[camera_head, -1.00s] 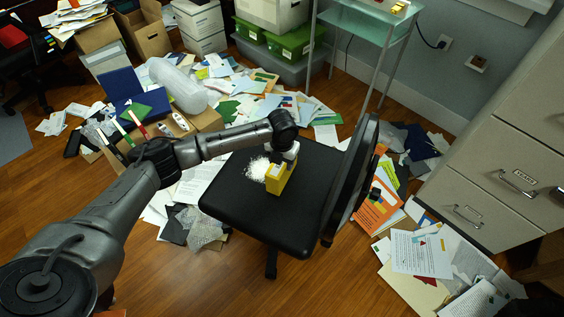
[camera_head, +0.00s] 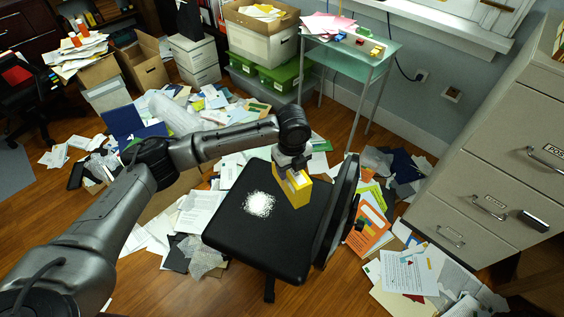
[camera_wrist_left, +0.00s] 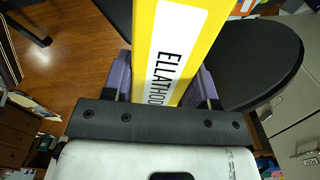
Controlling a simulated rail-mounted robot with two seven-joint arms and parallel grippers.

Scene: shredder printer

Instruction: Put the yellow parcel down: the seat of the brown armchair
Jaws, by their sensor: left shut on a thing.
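The yellow parcel (camera_head: 297,191) is a box held upright in my left gripper (camera_head: 287,160), over the far right part of the black office chair's seat (camera_head: 245,240). I cannot tell whether its bottom touches the seat. In the left wrist view the parcel (camera_wrist_left: 190,45) has a white label with black letters, and the purple fingers of my left gripper (camera_wrist_left: 165,85) are shut on its sides. No brown armchair shows in these views. My right gripper is not in view.
A white pile (camera_head: 259,204) lies on the seat beside the parcel. The chair's backrest (camera_head: 336,215) stands close to its right. Scattered papers (camera_head: 405,272) cover the floor around. A filing cabinet (camera_head: 480,170) is at right and a glass table (camera_head: 350,50) behind. Bare floor lies at lower left.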

